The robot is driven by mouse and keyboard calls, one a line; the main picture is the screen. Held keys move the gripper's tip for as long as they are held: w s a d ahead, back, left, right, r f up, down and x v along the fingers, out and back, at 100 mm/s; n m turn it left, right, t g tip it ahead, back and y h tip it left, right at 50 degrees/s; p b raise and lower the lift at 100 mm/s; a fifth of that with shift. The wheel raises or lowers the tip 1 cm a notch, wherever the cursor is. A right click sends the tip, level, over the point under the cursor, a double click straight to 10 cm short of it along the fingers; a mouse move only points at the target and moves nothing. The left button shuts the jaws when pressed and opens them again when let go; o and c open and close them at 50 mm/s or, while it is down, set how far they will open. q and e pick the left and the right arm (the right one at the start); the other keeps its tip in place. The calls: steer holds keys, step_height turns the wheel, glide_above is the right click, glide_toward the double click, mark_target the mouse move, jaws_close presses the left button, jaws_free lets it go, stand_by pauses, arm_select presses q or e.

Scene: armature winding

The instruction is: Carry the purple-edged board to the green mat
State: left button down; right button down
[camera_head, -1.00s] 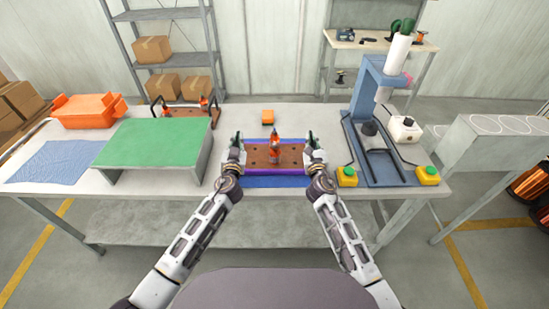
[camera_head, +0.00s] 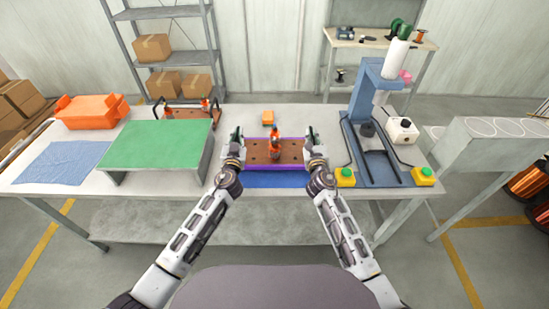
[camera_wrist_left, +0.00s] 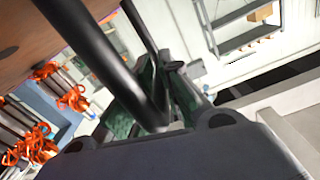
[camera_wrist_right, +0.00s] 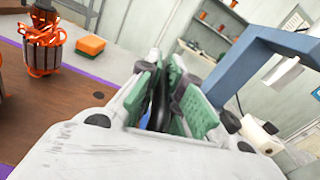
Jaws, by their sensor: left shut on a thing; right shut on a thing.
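The purple-edged board (camera_head: 292,152) is brown with holes and lies level between my grippers in the head view. Armatures with orange windings (camera_head: 275,147) stand upright on it. My left gripper (camera_head: 236,140) is shut on the board's left handle; the left wrist view shows a black bar (camera_wrist_left: 150,100) by its fingers. My right gripper (camera_head: 310,140) is shut on the right handle, its green-padded fingers around a dark part in the right wrist view. The green mat (camera_head: 155,143) lies to the left on a raised grey stand, with its top clear.
A blue mat (camera_head: 275,181) lies below the board's near edge. An orange block (camera_head: 267,117) is behind. A blue press (camera_head: 375,110) with green-yellow buttons (camera_head: 345,175) stands right. A second handled board (camera_head: 188,112) sits behind the green mat; an orange bin (camera_head: 91,110) and blue cloth (camera_head: 62,162) are left.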

arm_select(q)
steer(key=shift+r+p, duration=0.35)
steer(key=shift+r, duration=0.25)
arm_select(e)
steer(key=shift+r, duration=0.6)
arm_select(q)
steer(key=shift+r, duration=0.3)
arm_select(e)
steer(key=shift+r, duration=0.35)
